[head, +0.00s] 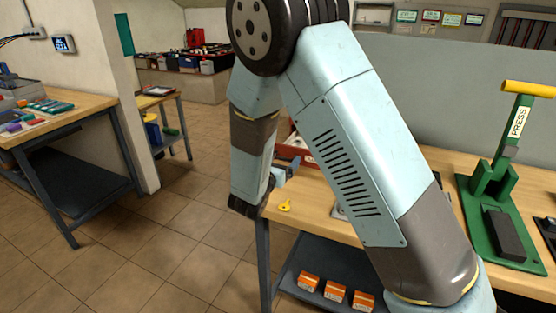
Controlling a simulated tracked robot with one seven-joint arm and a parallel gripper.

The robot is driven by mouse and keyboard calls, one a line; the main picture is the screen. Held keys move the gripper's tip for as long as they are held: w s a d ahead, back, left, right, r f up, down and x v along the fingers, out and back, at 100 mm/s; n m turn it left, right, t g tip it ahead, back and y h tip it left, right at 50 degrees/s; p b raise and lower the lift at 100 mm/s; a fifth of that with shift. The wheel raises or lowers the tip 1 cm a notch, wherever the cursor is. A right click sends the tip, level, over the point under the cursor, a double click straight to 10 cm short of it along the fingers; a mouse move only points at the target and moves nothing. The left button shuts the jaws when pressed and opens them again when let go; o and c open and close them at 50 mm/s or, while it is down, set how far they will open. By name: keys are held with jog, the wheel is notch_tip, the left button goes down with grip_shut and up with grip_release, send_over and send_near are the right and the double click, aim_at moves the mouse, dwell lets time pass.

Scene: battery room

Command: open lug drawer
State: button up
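No drawer can be clearly made out. A dark red unit (294,148) stands on the workbench, mostly hidden behind my arm; I cannot tell whether it holds the lug drawer or whether anything in it is open. My arm hangs down over the bench's left end. A small part of my gripper (284,174) seems to show beside the lower arm, just in front of and below the red unit. Its fingers are too small and covered to tell their opening, or whether they touch anything.
The wooden workbench (312,212) carries a yellow item (285,206) near its left corner and a green press (500,190) at right. Orange boxes (335,293) lie on its lower shelf. Another bench (60,112) stands left. The tiled floor (175,240) between is clear.

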jog(key=v, duration=1.4)
jog(key=shift+w, duration=0.15)
